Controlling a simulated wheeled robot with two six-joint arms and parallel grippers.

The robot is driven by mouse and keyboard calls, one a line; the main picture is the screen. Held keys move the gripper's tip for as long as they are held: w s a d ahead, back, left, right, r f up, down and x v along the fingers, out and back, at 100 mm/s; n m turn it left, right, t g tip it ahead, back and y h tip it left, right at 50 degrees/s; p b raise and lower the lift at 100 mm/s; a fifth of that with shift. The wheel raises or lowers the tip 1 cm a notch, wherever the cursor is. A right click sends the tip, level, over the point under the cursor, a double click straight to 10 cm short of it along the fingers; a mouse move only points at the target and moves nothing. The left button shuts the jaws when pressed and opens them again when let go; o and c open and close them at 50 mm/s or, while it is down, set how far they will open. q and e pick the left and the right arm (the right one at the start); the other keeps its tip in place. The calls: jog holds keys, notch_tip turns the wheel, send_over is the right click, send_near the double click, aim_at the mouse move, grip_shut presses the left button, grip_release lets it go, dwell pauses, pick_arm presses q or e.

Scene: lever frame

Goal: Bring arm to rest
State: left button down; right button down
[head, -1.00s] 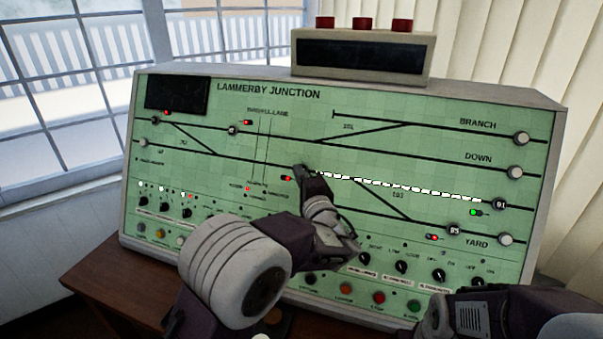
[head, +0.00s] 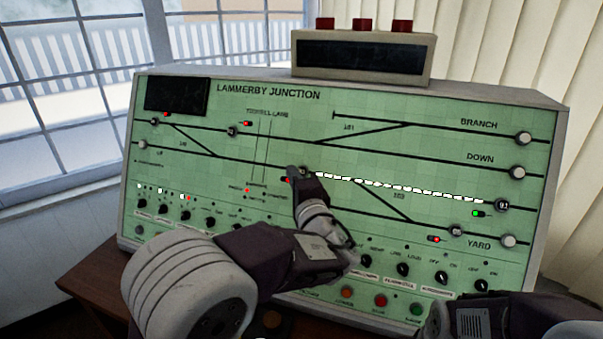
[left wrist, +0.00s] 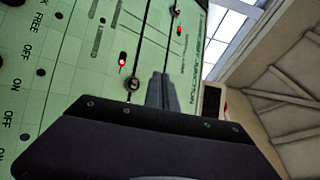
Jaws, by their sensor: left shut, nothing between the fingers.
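The green Lammerby Junction panel (head: 330,112) stands on a brown desk, with track lines, knobs and small lamps on its face. My left gripper (head: 293,172) is shut and empty in front of the panel's middle, close to a round knob (head: 304,172) at the left end of a lit white track strip (head: 400,185). I cannot tell if it touches the panel. In the left wrist view the shut fingertips (left wrist: 161,78) point at the panel beside a dark knob (left wrist: 133,84) and a red lamp (left wrist: 122,59). Part of my right arm shows at the bottom right; its gripper is not in view.
A beige box (head: 361,55) with three red buttons sits on top of the panel. The brown desk (head: 90,278) shows at lower left. Windows (head: 60,90) are at left and pale blinds (head: 500,45) at right. Rows of small switches line the panel's lower part.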

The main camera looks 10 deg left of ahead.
pick_arm(q)
jog(key=s+a+r+n+g+y+p, duration=0.1)
jog(key=a+r+n+g+y+p, duration=0.1)
jog(key=a, duration=0.4)
jog(key=s+a+r+n+g+y+p, duration=0.1)
jog(key=a+y+p, duration=0.1)
jog(key=a, duration=0.4)
jog(key=s+a+f+n+g+p, duration=0.2)
jog(key=s+a+f+n+g, duration=0.2)
jog(key=s+a+f+g, duration=0.4)
jog(key=s+d+f+n+g+h+p, duration=0.1)
jog(key=s+d+f+n+g+h, duration=0.2)
jog(key=s+f, duration=0.45)
jog(key=s+d+f+n+g+h+p, duration=0.1)
jog(key=s+f+n+g+h, duration=0.15)
jog(key=s+f+h, duration=0.5)
jog(key=d+f+h, duration=0.1)
jog(key=d+f, duration=0.1)
jog(key=d, duration=0.7)
jog(key=shift+s+t, duration=0.4)
jog(key=shift+t, duration=0.05)
